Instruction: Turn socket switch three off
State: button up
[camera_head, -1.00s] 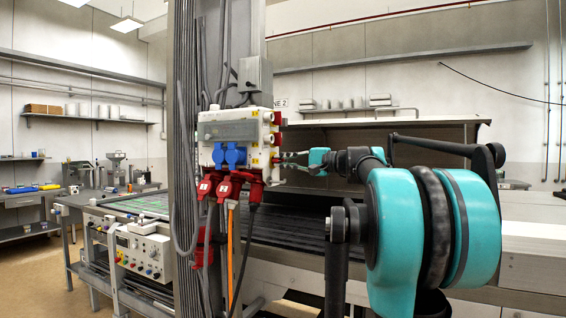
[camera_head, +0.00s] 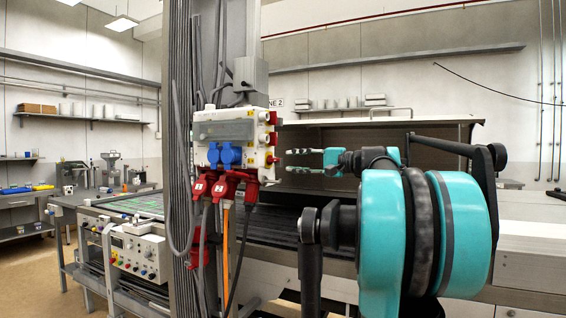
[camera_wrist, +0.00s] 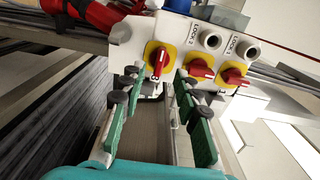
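The white socket box (camera_head: 240,125) is mounted on the column; its right side carries red-on-yellow rotary switches. In the wrist view the left switch (camera_wrist: 158,58) has its red handle roughly upright, while the handles of the middle switch (camera_wrist: 199,68) and right switch (camera_wrist: 235,77) lie more sideways. I cannot clearly read which is number three. My gripper (camera_head: 290,160) is right of the box, apart from it, with two fingers spread. In the wrist view my gripper (camera_wrist: 157,80) is open and empty, its green-padded fingers on either side below the left switch.
Blue sockets (camera_head: 225,155) and red plugs (camera_head: 222,187) with hanging cables are on the box front. A grey conveyor bed (camera_head: 275,220) runs below, with the hood (camera_head: 390,132) behind. A control box (camera_head: 140,255) with knobs stands at lower left.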

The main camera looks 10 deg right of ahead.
jog(key=v, duration=0.6)
jog(key=shift+f, duration=0.1)
jog(key=s+a+f+n+g+h, duration=0.1)
jog(key=s+a+f+g+h, duration=0.15)
jog(key=f, duration=0.95)
jog(key=s+a+f+n+g+h, duration=0.1)
jog(key=s+a+f+h, duration=0.2)
jog(key=f, duration=0.9)
jog(key=s+a+f+n+g+h, duration=0.1)
jog(key=s+a+f+g, duration=0.3)
jog(key=f, duration=0.8)
jog(key=s+d+f+n+h, duration=0.1)
jog(key=s+f+h, duration=0.1)
jog(key=s+f, duration=0.2)
jog(key=s+d+f+n+h, duration=0.1)
jog(key=s+f+h, duration=0.2)
jog(key=f, duration=0.7)
jog(key=s+d+f+n+t+h, duration=0.1)
jog(key=s+d+f+n+h, duration=0.1)
jog(key=s+f, duration=0.4)
jog(key=shift+s+f+h, duration=0.35)
jog(key=shift+f+h, duration=0.2)
jog(key=shift+f, duration=0.45)
